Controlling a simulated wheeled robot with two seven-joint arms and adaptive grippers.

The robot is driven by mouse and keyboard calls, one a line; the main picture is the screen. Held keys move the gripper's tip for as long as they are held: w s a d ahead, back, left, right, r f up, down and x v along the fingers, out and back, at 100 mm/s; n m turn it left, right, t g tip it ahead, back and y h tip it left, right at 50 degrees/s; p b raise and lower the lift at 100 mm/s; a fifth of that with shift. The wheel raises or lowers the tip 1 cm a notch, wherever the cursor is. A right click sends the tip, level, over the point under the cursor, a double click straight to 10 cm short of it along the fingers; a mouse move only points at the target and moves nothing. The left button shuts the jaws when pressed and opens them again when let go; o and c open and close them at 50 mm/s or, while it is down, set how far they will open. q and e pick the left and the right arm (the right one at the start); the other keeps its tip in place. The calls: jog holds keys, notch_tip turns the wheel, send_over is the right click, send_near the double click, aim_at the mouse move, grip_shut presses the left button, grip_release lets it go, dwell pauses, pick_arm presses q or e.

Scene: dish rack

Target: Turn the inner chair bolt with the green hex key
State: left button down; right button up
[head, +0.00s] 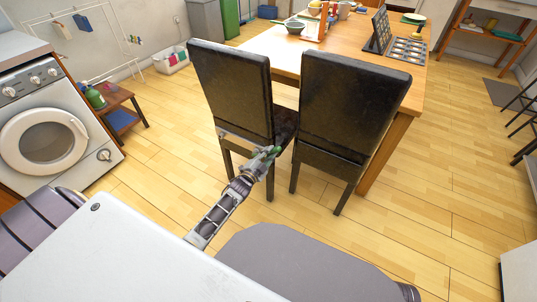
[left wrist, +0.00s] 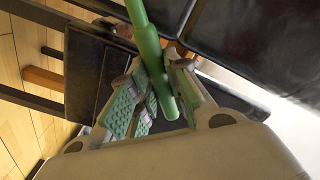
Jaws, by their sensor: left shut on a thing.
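My left gripper (head: 262,158) is at the lower right of the left black chair (head: 230,85), near the gap to the right black chair (head: 350,95). In the left wrist view my left gripper (left wrist: 160,92) is shut on the green hex key (left wrist: 147,38), which runs up out of the fingers toward the top edge. In the head view only a small bit of green shows at the fingertips. Dark chair parts (left wrist: 92,75) lie close behind the key. I cannot clearly make out the inner chair bolt or whether the key touches it. My right gripper is out of view.
The wooden table (head: 275,45) stands behind the chairs, with bowls and a dark board on it. A washing machine (head: 50,135) and a small stand with a green bottle (head: 94,97) are at the left. The floor (head: 455,190) at the right is clear.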

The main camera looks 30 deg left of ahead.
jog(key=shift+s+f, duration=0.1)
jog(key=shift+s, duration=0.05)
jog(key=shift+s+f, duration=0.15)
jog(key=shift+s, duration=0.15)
